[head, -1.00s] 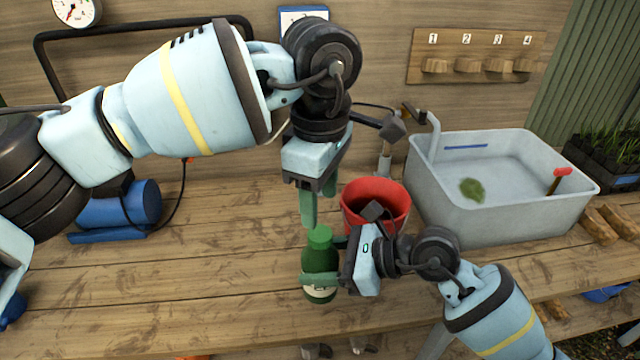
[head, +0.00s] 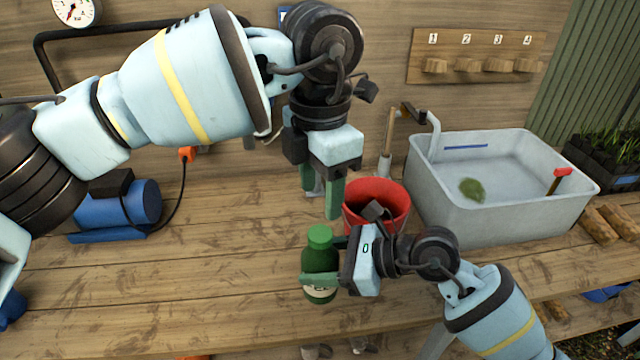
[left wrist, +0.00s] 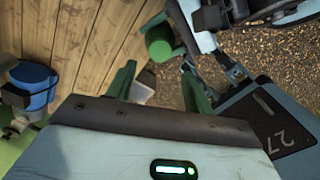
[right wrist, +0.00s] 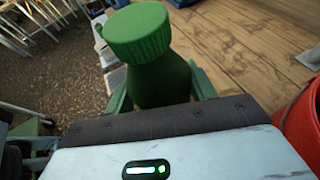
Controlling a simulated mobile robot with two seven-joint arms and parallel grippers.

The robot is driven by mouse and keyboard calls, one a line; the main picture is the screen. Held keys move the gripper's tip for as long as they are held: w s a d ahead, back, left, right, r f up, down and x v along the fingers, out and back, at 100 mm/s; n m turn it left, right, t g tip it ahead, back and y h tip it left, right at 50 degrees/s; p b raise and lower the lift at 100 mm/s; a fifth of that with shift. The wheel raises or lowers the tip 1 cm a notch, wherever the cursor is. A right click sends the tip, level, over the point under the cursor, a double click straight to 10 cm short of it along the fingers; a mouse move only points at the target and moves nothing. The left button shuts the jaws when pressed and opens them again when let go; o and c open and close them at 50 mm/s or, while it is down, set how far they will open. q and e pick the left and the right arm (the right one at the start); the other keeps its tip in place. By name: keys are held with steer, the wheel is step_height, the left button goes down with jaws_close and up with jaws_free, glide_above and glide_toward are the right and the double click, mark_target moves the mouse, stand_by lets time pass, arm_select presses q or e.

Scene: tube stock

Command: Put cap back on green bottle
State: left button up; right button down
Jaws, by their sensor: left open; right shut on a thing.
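The green bottle (head: 319,262) is upright above the front part of the bench, with its green cap (head: 320,236) on its neck. My right gripper (head: 322,280) is shut around the bottle's body from the right. In the right wrist view the cap (right wrist: 138,32) sits on top of the bottle (right wrist: 160,82) between the fingers. My left gripper (head: 322,200) is open and empty, above and behind the bottle, near the red bucket. In the left wrist view the cap (left wrist: 158,40) shows beyond the open left fingers (left wrist: 155,85). Whether the cap is tightened cannot be told.
A red bucket (head: 400,193) stands just behind my right gripper. A grey sink (head: 500,210) with a tap is at the right. A blue pump (head: 140,203) stands at the left. The bench between pump and bottle (head: 200,250) is clear.

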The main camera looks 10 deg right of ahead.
mark_target(320, 233)
arm_select(q)
steer(key=shift+f, duration=4.05)
steer(key=shift+c, duration=0.2)
steer(key=c, duration=0.9)
steer(key=o, duration=1.1)
steer(key=shift+r, duration=0.15)
step_height(320, 233, up, 12)
steer(key=shift+d, duration=0.1)
